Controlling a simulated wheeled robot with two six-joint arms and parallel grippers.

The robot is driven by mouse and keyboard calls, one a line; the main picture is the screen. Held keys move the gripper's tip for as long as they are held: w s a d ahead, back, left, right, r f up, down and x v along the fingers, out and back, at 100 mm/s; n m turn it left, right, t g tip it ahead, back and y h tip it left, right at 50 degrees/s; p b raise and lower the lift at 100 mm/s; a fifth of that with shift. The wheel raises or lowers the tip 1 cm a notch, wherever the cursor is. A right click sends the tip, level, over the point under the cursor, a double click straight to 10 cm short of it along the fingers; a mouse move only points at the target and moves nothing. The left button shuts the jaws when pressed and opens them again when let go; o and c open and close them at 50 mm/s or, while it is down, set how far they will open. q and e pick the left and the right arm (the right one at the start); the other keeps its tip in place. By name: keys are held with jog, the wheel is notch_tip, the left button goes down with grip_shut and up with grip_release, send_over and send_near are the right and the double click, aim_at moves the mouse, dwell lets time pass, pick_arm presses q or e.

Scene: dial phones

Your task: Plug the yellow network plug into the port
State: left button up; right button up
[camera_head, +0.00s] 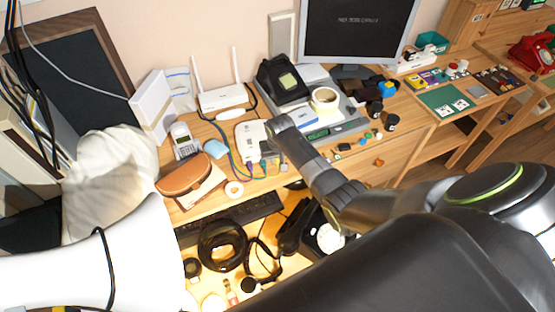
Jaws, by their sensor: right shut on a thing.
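My right gripper (278,154) reaches in from the right over the desk, at the right side of a small white box (247,132). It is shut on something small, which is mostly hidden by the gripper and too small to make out. I cannot pick out the yellow network plug or the port clearly. Blue and green cables (232,155) run at the left and front of the white box. My left gripper is not in view.
A white router (222,98) with two antennas stands behind the white box. A black desk phone (283,82), a tape roll (325,98) and several small parts crowd the right. A cordless phone (184,141) and brown case (185,174) are at the left. An open drawer (210,282) holds headphones.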

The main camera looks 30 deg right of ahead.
jog(key=shift+w, duration=0.15)
jog(key=o, duration=0.9)
jog(key=shift+c, duration=0.2)
jog(key=s+r, duration=0.3)
jog(key=r, duration=1.4)
jog(key=shift+s+a, duration=0.2)
jog(key=shift+a, duration=0.15)
jog(key=shift+s, duration=0.1)
